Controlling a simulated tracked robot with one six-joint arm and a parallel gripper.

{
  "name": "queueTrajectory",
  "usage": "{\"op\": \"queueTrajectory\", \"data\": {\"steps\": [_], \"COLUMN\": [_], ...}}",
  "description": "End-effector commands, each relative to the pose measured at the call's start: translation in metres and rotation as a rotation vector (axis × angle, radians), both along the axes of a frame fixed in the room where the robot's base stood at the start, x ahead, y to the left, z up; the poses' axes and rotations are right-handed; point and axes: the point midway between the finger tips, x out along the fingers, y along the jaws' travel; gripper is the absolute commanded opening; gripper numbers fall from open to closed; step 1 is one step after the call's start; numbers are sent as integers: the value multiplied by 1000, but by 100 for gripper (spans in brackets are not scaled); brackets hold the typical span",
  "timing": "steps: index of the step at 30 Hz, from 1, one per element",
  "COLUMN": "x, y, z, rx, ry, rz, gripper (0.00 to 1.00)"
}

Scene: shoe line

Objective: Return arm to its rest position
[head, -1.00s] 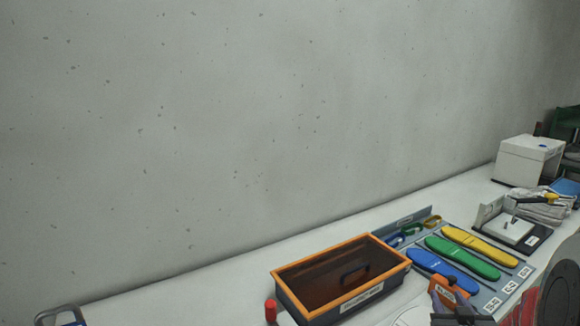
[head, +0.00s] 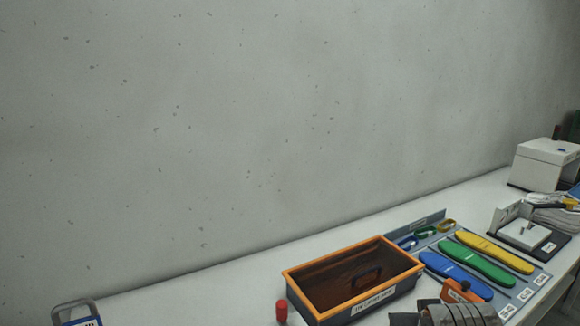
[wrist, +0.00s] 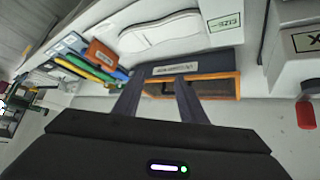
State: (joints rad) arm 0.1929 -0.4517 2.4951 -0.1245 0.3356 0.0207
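My gripper (wrist: 157,88) shows in the wrist view as two dark fingers held apart, with nothing seen between them. Beyond the fingertips is a dark box with an orange rim (wrist: 219,76). In the head view, grey parts of my arm show at the bottom right, in front of the box (head: 301,305) and the insole board. My fingertips cannot be made out there.
Blue (head: 455,275), green (head: 477,262) and yellow (head: 494,252) insoles lie right of the box. An orange block (head: 462,291) sits by the blue one. A red cylinder (head: 281,311) stands left of the box. A white box (head: 545,163) stands far right. The wall is bare.

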Motion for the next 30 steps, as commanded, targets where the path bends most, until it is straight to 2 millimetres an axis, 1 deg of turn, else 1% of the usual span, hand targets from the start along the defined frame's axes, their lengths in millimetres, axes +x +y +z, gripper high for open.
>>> {"op": "queueTrajectory", "data": {"steps": [1,5,9,12,15,19,30], "x": [-10,-42,-79,-102,-118,-124,-124], "y": [11,37,64,78,86,89,89], "z": [5,11,15,17,18,18,18], "rx": [11,44,80,100,111,116,116], "ry": [18,88,167,215,246,262,262], "rz": [14,45,86,113,131,138,137], "gripper": [38,38,38,38,38,38,38]}}
